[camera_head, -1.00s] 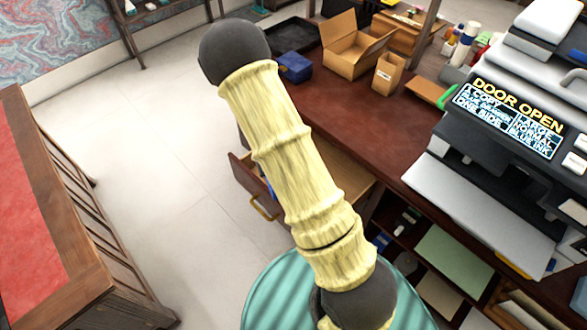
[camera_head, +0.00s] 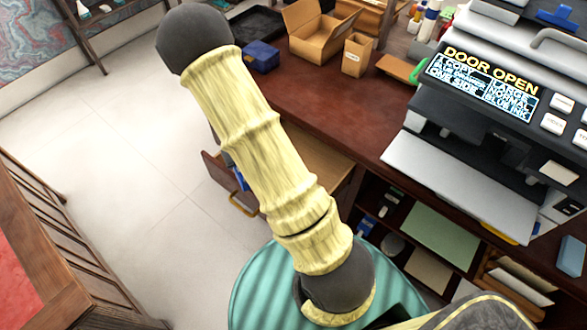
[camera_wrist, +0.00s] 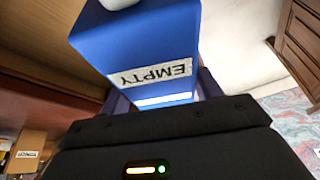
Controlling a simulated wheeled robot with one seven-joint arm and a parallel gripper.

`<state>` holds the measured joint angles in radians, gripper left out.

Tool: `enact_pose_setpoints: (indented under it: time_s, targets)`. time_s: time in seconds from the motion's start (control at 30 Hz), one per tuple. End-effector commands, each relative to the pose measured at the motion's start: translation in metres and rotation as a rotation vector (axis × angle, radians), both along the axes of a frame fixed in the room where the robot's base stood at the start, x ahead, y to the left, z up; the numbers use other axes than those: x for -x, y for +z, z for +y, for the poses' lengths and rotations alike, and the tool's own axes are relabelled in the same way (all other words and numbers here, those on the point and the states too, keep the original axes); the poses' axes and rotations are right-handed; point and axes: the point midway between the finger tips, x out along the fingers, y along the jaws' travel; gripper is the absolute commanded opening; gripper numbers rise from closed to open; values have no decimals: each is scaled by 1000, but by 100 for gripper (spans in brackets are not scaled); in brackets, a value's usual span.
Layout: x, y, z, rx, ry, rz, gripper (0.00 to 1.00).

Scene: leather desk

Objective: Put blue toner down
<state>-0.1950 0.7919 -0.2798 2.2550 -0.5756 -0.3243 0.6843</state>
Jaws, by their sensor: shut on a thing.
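The blue toner (camera_wrist: 150,38) fills the upper middle of the wrist view. It is a blue block with a white label reading "EMPTY", which appears upside down there. My gripper (camera_wrist: 165,92) is shut on it, with a dark finger at each side of its near end. The toner's far end runs out of the top of the picture. In the head view neither my gripper nor the held toner shows clearly; my yellow-sleeved arm crosses the middle and leads off the bottom right.
A printer with a "DOOR OPEN" screen (camera_head: 490,85) stands on the red-brown desk (camera_head: 320,118). A small blue box (camera_head: 262,57), an open cardboard box (camera_head: 318,42) and a small carton (camera_head: 357,55) stand at the back. A drawer (camera_head: 228,180) is open. Shelves below hold papers.

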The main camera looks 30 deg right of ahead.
Motion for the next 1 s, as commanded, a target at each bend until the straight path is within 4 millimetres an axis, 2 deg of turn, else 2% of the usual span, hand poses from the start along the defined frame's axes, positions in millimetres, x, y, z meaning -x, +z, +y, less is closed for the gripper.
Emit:
enact_pose_setpoints:
  time_s: [0.03,0.2,0.4,0.7,0.87,1.0]
  targets:
    - [-4,-16,-8,-6,-28,-3,26]
    - [-15,-31,-32,-16,-105,-1,26]
    - [-24,-42,-62,-18,-190,-2,26]
    - [-27,-53,-110,-2,-313,-7,26]
    - [-25,-72,-127,9,-356,-6,26]
    - [-24,-96,-133,14,-370,-6,26]
